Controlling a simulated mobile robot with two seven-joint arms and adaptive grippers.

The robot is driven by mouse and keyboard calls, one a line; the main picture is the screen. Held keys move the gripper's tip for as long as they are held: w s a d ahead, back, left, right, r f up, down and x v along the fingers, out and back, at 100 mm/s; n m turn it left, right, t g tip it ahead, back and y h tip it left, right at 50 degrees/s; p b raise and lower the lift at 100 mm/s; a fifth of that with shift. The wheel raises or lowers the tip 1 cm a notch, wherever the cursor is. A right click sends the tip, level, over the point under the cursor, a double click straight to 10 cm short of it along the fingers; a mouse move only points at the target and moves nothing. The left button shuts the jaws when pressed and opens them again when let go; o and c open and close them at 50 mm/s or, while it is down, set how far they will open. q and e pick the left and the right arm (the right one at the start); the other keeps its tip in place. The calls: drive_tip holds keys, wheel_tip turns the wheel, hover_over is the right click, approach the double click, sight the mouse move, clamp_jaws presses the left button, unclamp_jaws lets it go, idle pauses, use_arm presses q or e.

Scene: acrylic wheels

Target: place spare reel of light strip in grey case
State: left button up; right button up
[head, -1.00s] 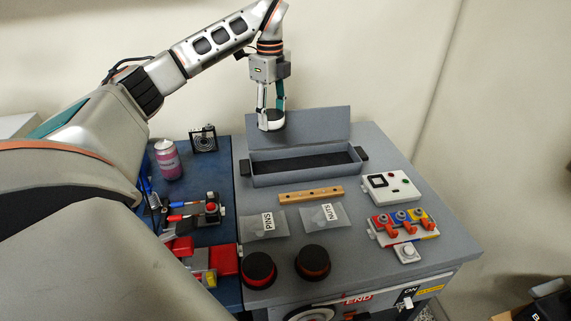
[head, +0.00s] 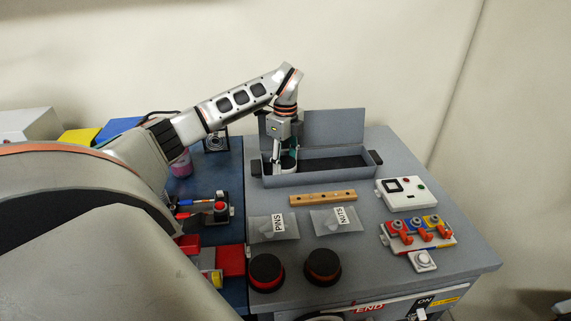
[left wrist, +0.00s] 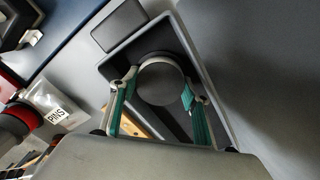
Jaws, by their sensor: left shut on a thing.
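The grey case (head: 335,173) stands open at the back of the grey bench, its lid (head: 336,125) raised behind it. My left gripper (head: 284,163) points down into the left end of the case. It is shut on the reel of light strip (head: 287,168), a white-edged round reel with a dark face. In the left wrist view the reel (left wrist: 161,82) sits between the two green-padded fingers, inside the outline of the case walls (left wrist: 208,92). The reel's underside is hidden, so I cannot tell whether it touches the case floor. My right gripper is not in view.
A wooden bar (head: 322,197) lies in front of the case. Bags marked PINS (head: 268,229) and NUTS (head: 335,220), two black-and-red knobs (head: 322,266), a white meter box (head: 405,193) and coloured clamps (head: 415,228) occupy the bench. A pink can (head: 181,166) stands left, partly behind my arm.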

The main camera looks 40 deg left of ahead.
sight(285, 162)
use_arm(q)
drive_tip(key=shift+f, duration=0.15)
drive_tip(key=o, duration=1.2)
drive_tip(key=shift+f, duration=0.1)
wheel_tip(285, 162, up, 12)
drive_tip(key=shift+r+p, duration=0.2)
drive_tip(key=shift+p, duration=0.55)
drive_tip(key=shift+d+f, duration=0.1)
